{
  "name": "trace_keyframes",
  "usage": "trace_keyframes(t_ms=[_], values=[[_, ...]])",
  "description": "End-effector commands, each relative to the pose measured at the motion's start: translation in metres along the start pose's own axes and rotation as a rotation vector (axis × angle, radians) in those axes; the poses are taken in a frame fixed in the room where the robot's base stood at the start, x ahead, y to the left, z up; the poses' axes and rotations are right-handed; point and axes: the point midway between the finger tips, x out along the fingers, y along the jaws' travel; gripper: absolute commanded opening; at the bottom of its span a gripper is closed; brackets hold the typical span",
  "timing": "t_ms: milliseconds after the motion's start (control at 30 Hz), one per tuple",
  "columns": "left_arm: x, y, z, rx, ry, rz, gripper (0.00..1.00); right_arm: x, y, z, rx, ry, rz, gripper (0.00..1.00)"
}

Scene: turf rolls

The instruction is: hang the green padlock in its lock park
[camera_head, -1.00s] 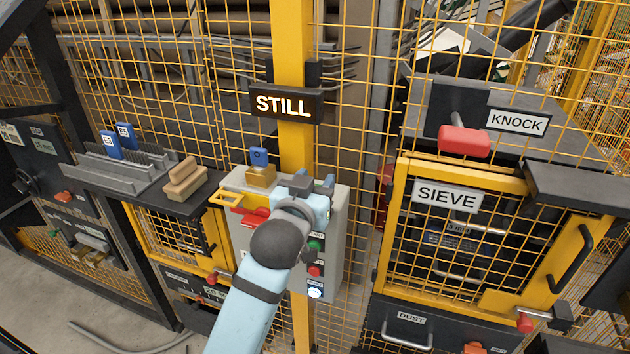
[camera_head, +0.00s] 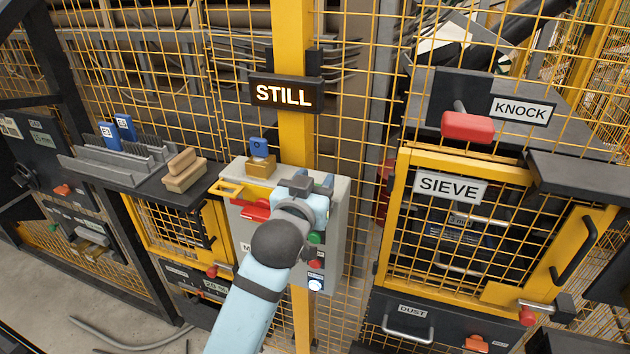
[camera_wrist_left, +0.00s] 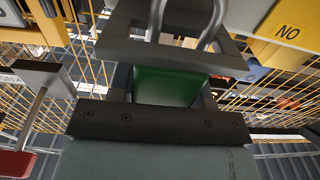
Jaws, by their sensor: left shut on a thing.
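The green padlock (camera_wrist_left: 168,87) shows in the left wrist view, its grey shackle pointing up in the picture. My left gripper (camera_head: 304,188) is shut on it, in front of the grey control box (camera_head: 333,215). In the head view the gripper hides the padlock. A yellow bracket (camera_head: 230,186) and a red handle (camera_head: 256,209) are on the box, left of the gripper. I cannot tell which part is the lock park. My right gripper is not in view.
A brown block with a blue tag (camera_head: 260,167) sits on the box top. The "STILL" sign (camera_head: 285,95) hangs on the yellow post above. The sieve cage (camera_head: 450,245) and red knock handle (camera_head: 467,127) are to the right. Yellow mesh fencing stands behind.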

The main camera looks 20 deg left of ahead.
Motion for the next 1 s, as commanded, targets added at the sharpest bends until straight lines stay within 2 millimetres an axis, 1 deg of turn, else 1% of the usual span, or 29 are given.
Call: trace_keyframes(t_ms=[33,200,533,567,600,667,1000], values=[[-0.0019,0.0039,0.0071,-0.011,-0.012,0.003,0.18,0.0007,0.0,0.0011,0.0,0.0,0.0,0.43],[-0.0019,0.0042,0.0113,-0.011,-0.012,0.004,0.18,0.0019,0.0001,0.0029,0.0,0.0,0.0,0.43],[-0.0019,0.0047,0.0122,-0.011,-0.012,0.005,0.18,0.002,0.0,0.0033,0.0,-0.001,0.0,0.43],[-0.0019,0.0047,0.0122,-0.011,-0.012,0.005,0.51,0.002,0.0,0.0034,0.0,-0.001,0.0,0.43],[-0.0019,0.0047,0.0122,-0.011,-0.012,0.005,0.6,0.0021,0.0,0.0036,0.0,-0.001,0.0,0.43],[-0.0019,0.0048,0.0122,-0.011,-0.012,0.005,0.74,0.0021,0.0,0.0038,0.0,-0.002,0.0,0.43],[-0.0018,0.0048,0.0125,-0.011,-0.013,0.005,0.74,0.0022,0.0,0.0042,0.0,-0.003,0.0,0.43]])
